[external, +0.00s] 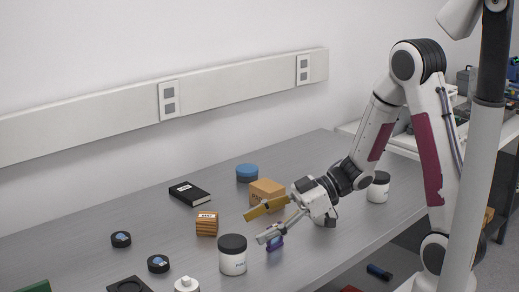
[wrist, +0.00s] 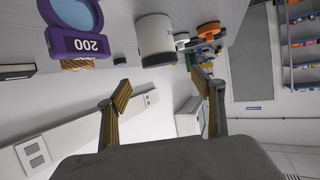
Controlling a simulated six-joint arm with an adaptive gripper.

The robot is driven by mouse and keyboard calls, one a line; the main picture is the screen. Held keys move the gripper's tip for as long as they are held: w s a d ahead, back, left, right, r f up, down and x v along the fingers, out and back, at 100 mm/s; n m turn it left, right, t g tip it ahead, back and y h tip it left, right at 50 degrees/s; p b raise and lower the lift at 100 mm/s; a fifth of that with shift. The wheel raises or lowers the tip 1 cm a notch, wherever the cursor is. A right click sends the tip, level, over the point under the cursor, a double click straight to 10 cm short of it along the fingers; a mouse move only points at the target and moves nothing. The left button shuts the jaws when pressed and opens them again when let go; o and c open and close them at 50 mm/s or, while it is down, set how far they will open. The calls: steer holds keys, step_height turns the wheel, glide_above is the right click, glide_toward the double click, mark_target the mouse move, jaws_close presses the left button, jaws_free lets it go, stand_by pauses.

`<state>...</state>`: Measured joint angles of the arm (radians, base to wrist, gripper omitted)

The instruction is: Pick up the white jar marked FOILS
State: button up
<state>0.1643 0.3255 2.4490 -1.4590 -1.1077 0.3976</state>
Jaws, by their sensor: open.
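A white jar with a black lid (external: 232,262) stands upright on the bench at the front. Its small label faces the camera but is too small to read surely. Another white jar with a dark lid (external: 378,192) stands farther right, beside my arm. My gripper (external: 254,227) is open and empty, tilted over the bench, its fingers pointing left. It is above and right of the front jar, apart from it. In the wrist view a white jar (wrist: 155,38) shows beyond the open fingers (wrist: 162,84), with no label visible.
A purple-framed block marked 200 (wrist: 75,30) is near the jar; it shows small in the external view (external: 275,243). A cardboard box (external: 266,190), brown stack (external: 207,224), black book (external: 189,194) and blue round tub (external: 247,172) stand behind.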

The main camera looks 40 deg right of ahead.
mark_target(238, 240)
steer(key=shift+a, duration=0.1)
steer(key=shift+x, duration=1.25)
steer(key=shift+f, duration=0.1)
steer(key=shift+w+a+f, duration=0.2)
steer(key=shift+a+f, duration=0.3)
steer(key=shift+a, duration=0.1)
steer(key=shift+w+a+f, duration=0.2)
steer(key=shift+a+f, duration=0.3)
steer(key=shift+a, duration=0.15)
steer(key=shift+x, duration=0.95)
steer(key=shift+w, duration=0.1)
steer(key=c, duration=1.3)
